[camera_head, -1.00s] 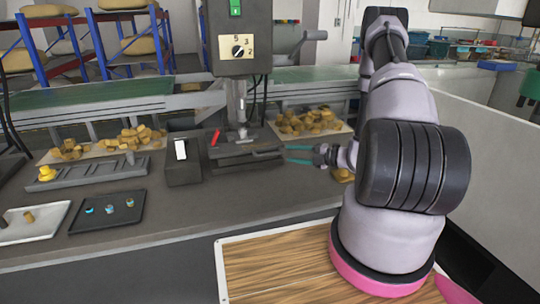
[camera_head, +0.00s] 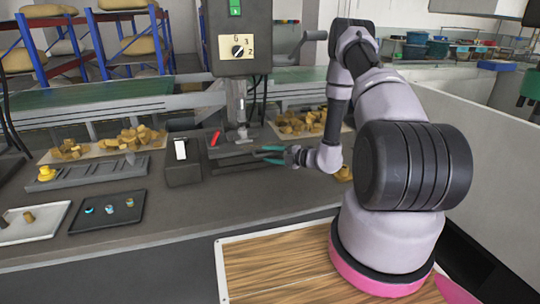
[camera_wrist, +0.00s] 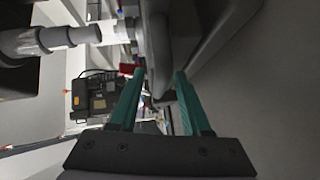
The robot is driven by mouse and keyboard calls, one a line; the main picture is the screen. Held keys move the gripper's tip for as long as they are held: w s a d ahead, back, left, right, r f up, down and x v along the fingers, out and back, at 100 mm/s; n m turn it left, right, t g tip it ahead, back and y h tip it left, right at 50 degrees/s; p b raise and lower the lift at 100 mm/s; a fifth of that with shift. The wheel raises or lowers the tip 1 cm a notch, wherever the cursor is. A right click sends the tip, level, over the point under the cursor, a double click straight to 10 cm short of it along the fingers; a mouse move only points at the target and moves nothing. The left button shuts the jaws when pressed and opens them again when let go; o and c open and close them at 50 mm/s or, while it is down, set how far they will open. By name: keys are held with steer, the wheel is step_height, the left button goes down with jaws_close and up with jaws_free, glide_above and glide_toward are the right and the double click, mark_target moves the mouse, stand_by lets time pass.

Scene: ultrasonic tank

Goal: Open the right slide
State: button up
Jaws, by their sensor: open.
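The machine's dark slide area (camera_head: 232,165) lies at the base below the press head, beside a black box with a white switch (camera_head: 181,150). I cannot make out separate left and right slides. My gripper (camera_head: 262,155), with teal fingers, is at the right end of this area in the head view, pointing left. The fingers are apart. In the wrist view my gripper (camera_wrist: 160,75) is open, with a dark grey rounded part (camera_wrist: 158,50) in line between the fingertips. I cannot tell whether it touches them.
A red lever (camera_head: 214,138) stands at the slide area's back left. The press column (camera_head: 237,105) rises just behind my gripper. Piles of tan pieces (camera_head: 300,121) lie behind on trays. A black tray (camera_head: 108,211) with small parts is at left. The front counter is clear.

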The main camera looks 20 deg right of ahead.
jaws_close()
stand_by(1.4)
